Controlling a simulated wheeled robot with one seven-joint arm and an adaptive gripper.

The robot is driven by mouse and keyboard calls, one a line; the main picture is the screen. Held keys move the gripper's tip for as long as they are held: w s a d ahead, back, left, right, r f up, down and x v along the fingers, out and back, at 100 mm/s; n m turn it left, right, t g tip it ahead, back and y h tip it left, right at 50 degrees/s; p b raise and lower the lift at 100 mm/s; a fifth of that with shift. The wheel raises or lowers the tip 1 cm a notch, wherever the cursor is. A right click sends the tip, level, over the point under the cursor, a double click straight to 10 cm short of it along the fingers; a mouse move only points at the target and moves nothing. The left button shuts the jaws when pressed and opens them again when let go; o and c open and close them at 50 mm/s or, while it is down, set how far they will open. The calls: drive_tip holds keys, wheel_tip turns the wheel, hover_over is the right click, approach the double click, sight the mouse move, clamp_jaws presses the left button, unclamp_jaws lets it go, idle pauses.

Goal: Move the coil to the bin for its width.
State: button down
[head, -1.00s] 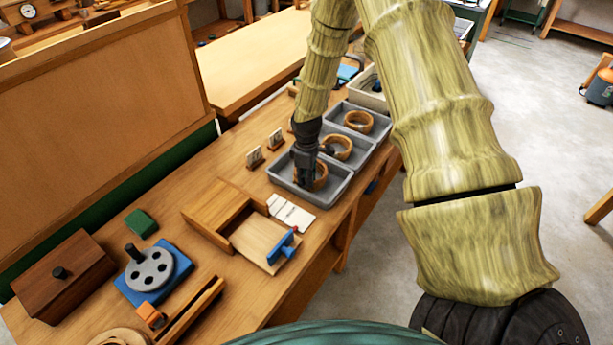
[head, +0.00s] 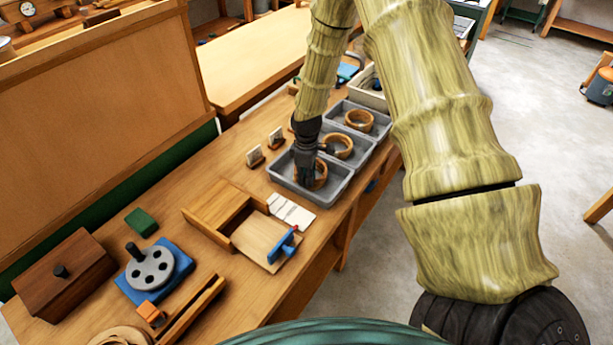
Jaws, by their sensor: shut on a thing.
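Three grey bins stand in a row on the bench: the near bin (head: 334,196), the middle bin (head: 363,162) and the far bin (head: 383,131). My gripper (head: 308,183) points down into the near bin and is shut on a light brown coil (head: 321,174) at that bin's left side. The fingers hide part of this coil, and I cannot tell whether it touches the bin floor. A similar coil (head: 347,153) lies in the middle bin, and another coil (head: 359,120) lies in the far bin.
Two small label stands (head: 255,156) are left of the bins. A white card (head: 292,211) and an open wooden box (head: 217,213) with a blue-handled slide (head: 286,246) lie nearer. A blue fixture (head: 155,270) and dark box (head: 62,275) stand front left.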

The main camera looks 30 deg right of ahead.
drive_tip(key=shift+f, duration=0.25)
drive_tip(key=c, duration=1.4)
unclamp_jaws()
drive_tip(key=shift+o, duration=0.2)
drive_tip(key=o, duration=0.4)
drive_tip(key=shift+c, duration=0.2)
drive_tip(key=shift+r+p, duration=2.4)
drive_tip(key=shift+r, duration=1.15)
